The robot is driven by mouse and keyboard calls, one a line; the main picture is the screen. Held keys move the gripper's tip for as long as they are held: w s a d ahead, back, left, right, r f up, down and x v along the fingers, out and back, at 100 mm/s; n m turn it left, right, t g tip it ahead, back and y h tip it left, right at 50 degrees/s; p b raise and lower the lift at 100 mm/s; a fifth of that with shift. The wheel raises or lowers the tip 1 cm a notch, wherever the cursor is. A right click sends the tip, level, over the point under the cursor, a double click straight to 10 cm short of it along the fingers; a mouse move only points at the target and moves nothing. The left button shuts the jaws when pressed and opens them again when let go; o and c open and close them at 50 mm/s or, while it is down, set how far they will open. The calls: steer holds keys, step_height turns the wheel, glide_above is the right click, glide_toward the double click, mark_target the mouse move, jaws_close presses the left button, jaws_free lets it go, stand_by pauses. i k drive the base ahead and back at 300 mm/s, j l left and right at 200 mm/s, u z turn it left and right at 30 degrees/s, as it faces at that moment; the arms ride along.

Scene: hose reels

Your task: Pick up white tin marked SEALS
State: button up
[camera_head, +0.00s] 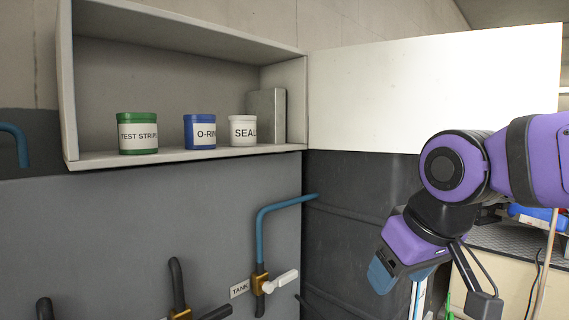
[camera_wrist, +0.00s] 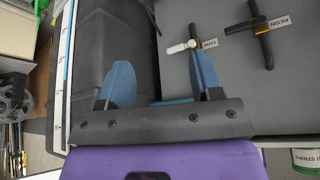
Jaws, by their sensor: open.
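My gripper (camera_head: 381,277) hangs low and to the right of the cabinet, well apart from the tin. In the wrist view my gripper (camera_wrist: 161,78) shows two blue fingers spread apart with nothing held between them. The white tin is not visible in the wrist view.
A blue O-RING tin (camera_head: 200,132) stands close left of the white tin, and a green TEST STRIPS tin (camera_head: 138,134) farther left. A grey box (camera_head: 266,115) stands behind right. The open white door (camera_head: 430,90) juts right. Pipes and a TANK valve (camera_head: 262,283) lie below.

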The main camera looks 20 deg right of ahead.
mark_target(243, 129)
steer(key=k+j+u, duration=0.1)
steer(key=k+u, duration=0.2)
steer(key=k, duration=0.35)
steer(key=i+l+u, duration=0.1)
steer(key=l+u, duration=0.4)
steer(key=i+l+u, duration=0.1)
steer(key=l+u, duration=0.35)
steer(key=l, duration=1.85)
steer(key=i+j+z, duration=0.1)
steer(key=j+z, duration=0.15)
steer(key=j, duration=0.25)
steer(key=j+z, duration=0.25)
steer(key=j, duration=0.25)
steer(key=i, duration=0.05)
